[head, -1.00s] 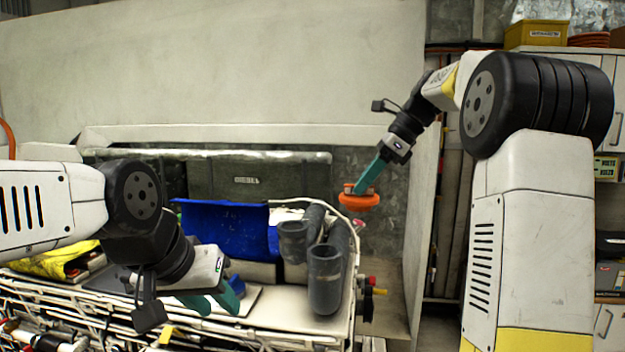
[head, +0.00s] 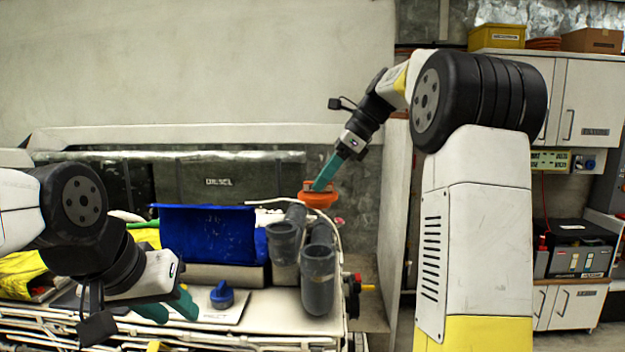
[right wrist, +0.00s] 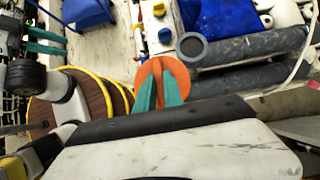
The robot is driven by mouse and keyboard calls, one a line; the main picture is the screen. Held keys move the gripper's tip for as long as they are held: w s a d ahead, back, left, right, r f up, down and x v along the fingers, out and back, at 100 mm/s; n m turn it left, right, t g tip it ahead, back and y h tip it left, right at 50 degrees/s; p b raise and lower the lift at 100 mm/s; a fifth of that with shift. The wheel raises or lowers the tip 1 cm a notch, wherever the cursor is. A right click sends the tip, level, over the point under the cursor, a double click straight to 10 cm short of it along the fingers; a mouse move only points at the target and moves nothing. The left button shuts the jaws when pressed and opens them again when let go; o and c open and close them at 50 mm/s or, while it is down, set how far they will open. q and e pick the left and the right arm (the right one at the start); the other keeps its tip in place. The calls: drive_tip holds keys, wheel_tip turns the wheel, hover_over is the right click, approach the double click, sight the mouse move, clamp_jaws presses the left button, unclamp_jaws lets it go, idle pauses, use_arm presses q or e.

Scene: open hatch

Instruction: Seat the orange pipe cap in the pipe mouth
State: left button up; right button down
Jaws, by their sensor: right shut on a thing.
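The orange pipe cap (head: 318,199) is a round disc with a raised grip. My right gripper (head: 325,182) is shut on it and holds it in the air. In the head view it appears above the right grey pipe (head: 318,285), clear of the open mouth. A left grey pipe (head: 284,250) also has an open mouth. In the right wrist view the cap (right wrist: 162,80) is between my teal fingers, left of a pipe's dark mouth (right wrist: 192,46); I cannot tell which pipe this is. My left gripper (head: 170,306) is open and empty, low on the left.
A blue bin (head: 208,240) stands left of the pipes, before a dark tank (head: 240,180) marked DIESEL. A blue knob (head: 222,294) is on the pale surface. A red and yellow fitting (head: 355,283) is right of the pipes. A pale upright panel (head: 393,200) stands further right.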

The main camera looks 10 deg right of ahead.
wheel_tip(320, 180, down, 11)
idle(0.9)
drive_tip(key=shift+f, duration=1.35)
idle(3.1)
drive_tip(key=c, duration=0.8)
unclamp_jaws()
drive_tip(key=shift+d, duration=0.1)
drive_tip(key=shift+v, duration=3.5)
